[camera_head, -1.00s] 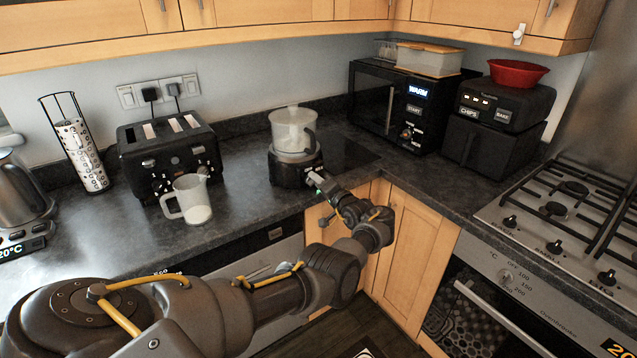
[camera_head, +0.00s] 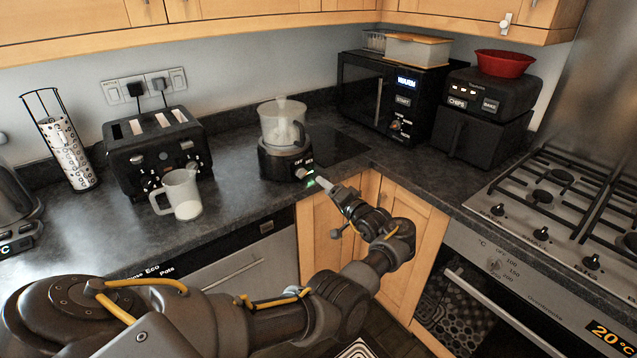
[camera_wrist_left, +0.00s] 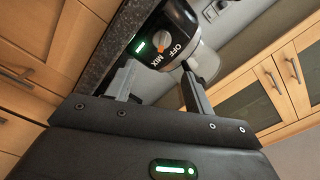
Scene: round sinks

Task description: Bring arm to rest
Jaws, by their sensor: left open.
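My left gripper (camera_head: 328,186) is open and empty, just in front of and to the right of the food processor at the counter's front edge. In the left wrist view its two fingers (camera_wrist_left: 157,80) stand apart with nothing between them. The food processor (camera_head: 285,160) has a black base and a clear bowl with whitish contents. Its base, with an OFF / MIX knob and a green light, shows beyond the fingers in the wrist view (camera_wrist_left: 178,22). A gap shows between fingers and knob. My left arm reaches in from the lower left. My right gripper is not in view.
A measuring jug (camera_head: 180,195) with white contents stands near the toaster (camera_head: 155,150). A microwave (camera_head: 385,100), an air fryer (camera_head: 480,135) and a gas hob (camera_head: 555,200) line the right side. Cupboards (camera_head: 400,210) lie below the counter. Bare counter shows at front left.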

